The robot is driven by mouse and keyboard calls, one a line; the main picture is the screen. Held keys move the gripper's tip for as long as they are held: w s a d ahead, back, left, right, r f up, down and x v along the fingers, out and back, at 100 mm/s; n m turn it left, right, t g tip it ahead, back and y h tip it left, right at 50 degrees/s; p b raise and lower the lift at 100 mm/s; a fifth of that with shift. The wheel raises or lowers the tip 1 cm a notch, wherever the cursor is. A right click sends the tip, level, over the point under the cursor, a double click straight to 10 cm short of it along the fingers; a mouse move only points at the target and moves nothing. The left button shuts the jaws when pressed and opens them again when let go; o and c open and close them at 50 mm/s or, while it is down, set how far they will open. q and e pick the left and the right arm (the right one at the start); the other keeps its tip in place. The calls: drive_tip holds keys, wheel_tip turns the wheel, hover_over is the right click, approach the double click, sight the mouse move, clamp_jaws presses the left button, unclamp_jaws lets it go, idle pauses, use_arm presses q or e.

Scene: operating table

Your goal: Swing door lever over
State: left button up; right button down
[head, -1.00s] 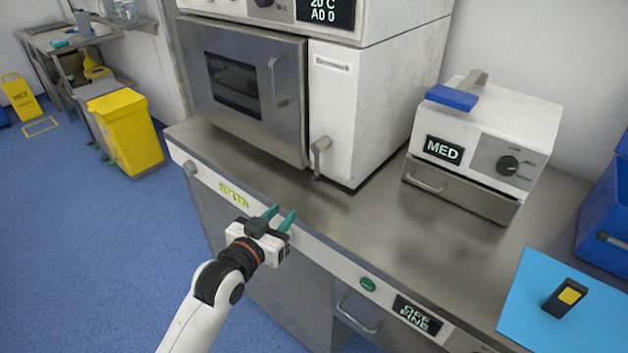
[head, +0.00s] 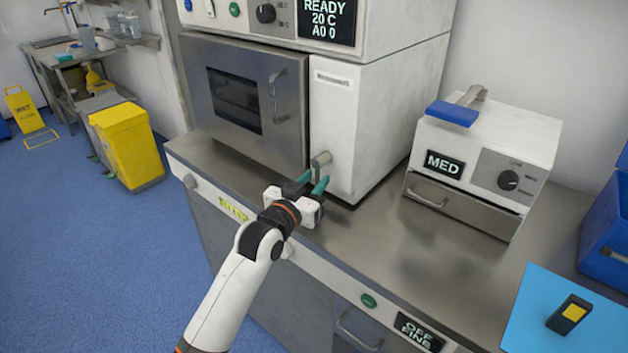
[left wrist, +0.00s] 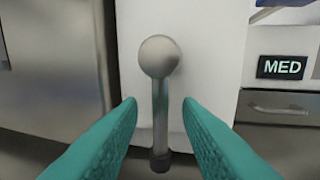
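The grey door lever (head: 321,160) is on the lower front of the white panel, right of the steel oven-like door (head: 245,97), which looks closed. In the left wrist view the lever (left wrist: 160,95) hangs upright, with a round pivot at the top and a dark tip below. My left gripper (head: 313,183) is at the lever, its teal fingers pointing at it. In the left wrist view its fingers (left wrist: 160,104) are open, one on each side of the lever, with gaps showing. In the head view the fingers hide the lever's lower part. My right gripper is not in view.
The steel counter (head: 390,240) is clear in front of the machine. A blue mat (head: 545,300) with a small black-and-yellow object (head: 570,314) lies at the right.

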use_arm(q)
drive_tip(key=shift+w+d, duration=0.1)
drive_tip(key=shift+w, duration=0.1)
clamp_jaws()
